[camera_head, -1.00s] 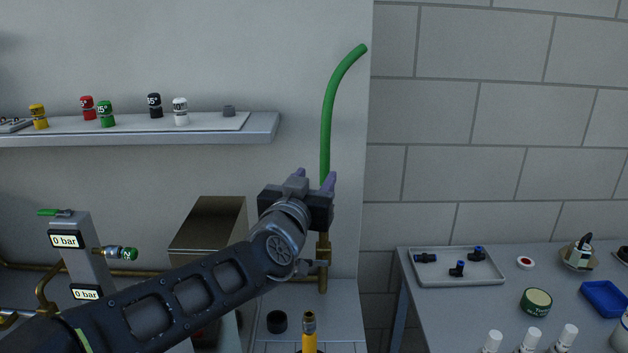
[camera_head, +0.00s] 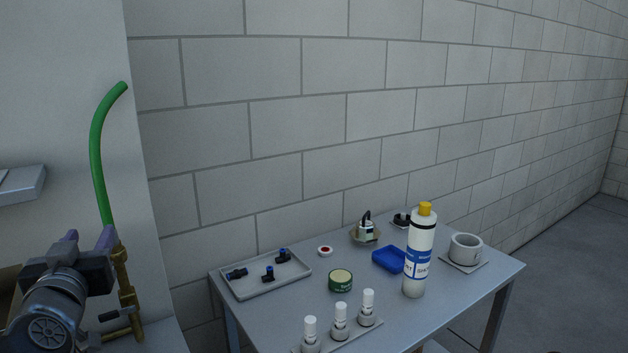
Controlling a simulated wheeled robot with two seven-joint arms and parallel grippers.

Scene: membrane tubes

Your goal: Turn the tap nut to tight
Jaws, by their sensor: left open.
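The brass tap pipe (camera_head: 127,291) stands upright at the left of the view, with a green hose (camera_head: 98,165) rising from it and bending right at the top. My left gripper (camera_head: 90,243) is open at the far left, its purple fingers just left of the upper brass part. I cannot tell whether they touch it. The tap nut cannot be made out separately; it may be on the brass part near the fingers. My right gripper is not in view.
A grey table (camera_head: 460,290) on the right bears a tray (camera_head: 265,275) of black fittings, a green tin (camera_head: 340,281), a blue dish (camera_head: 388,259), a white bottle (camera_head: 421,250), a white roll (camera_head: 466,248) and several white-capped vials. A shelf end (camera_head: 22,186) juts in at left.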

